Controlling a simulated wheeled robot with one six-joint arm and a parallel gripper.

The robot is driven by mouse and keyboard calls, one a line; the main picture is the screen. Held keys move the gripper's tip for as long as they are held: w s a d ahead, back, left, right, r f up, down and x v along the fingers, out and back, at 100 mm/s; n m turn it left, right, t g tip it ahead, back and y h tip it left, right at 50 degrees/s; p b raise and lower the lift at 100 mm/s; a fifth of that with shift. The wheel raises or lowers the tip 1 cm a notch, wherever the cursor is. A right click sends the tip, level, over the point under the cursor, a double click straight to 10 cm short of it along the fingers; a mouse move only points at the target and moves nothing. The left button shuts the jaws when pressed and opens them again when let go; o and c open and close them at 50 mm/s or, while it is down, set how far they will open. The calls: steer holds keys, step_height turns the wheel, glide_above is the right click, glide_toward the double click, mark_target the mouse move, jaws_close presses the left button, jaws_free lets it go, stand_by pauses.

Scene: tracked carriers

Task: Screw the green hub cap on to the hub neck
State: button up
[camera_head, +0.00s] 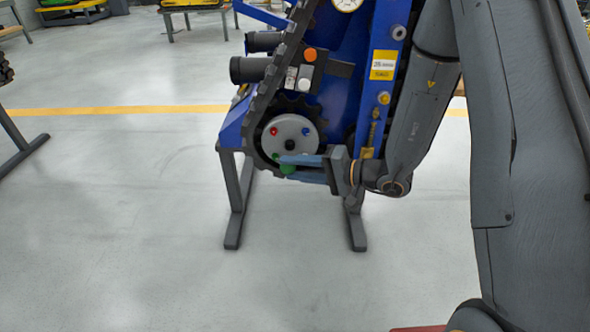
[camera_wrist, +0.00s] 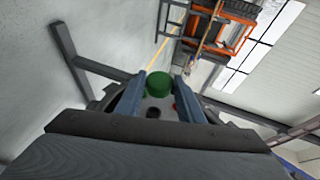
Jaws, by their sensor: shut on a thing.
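The pale grey hub disc (camera_head: 291,129) sits in the dark toothed wheel of a blue tracked carrier. It bears a red spot (camera_head: 273,131), a blue spot (camera_head: 306,131), a small green spot (camera_head: 276,156) and a dark centre (camera_head: 290,145). My gripper (camera_head: 285,168) is at the disc's lower edge, shut on the green hub cap (camera_head: 288,169). In the wrist view the round green cap (camera_wrist: 158,84) is between the fingertips, in front of the disc. I cannot tell which part is the hub neck, or whether the cap touches it.
The black track (camera_head: 255,120) curves closely around the hub. An orange knob (camera_head: 310,54) and a white switch (camera_head: 304,84) are above it. A dark stand leg (camera_head: 234,210) is below left. The floor in front is clear.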

mark_target(297, 148)
steer(key=shift+r, duration=0.1)
steer(key=shift+w, duration=0.15)
steer(key=shift+w+d+b, duration=0.15)
steer(key=shift+w+b, duration=0.5)
steer(key=shift+w, duration=2.1)
steer(key=shift+w+h+b, duration=0.3)
steer(key=shift+w+b, duration=0.5)
steer(key=shift+w, duration=0.65)
steer(key=o, duration=1.1)
steer(key=shift+d, duration=0.15)
steer(key=p+v, duration=0.1)
steer(key=v, duration=0.6)
steer(key=shift+s+d+r, duration=0.1)
steer(key=shift+s+d, duration=0.05)
steer(key=shift+d, duration=0.1)
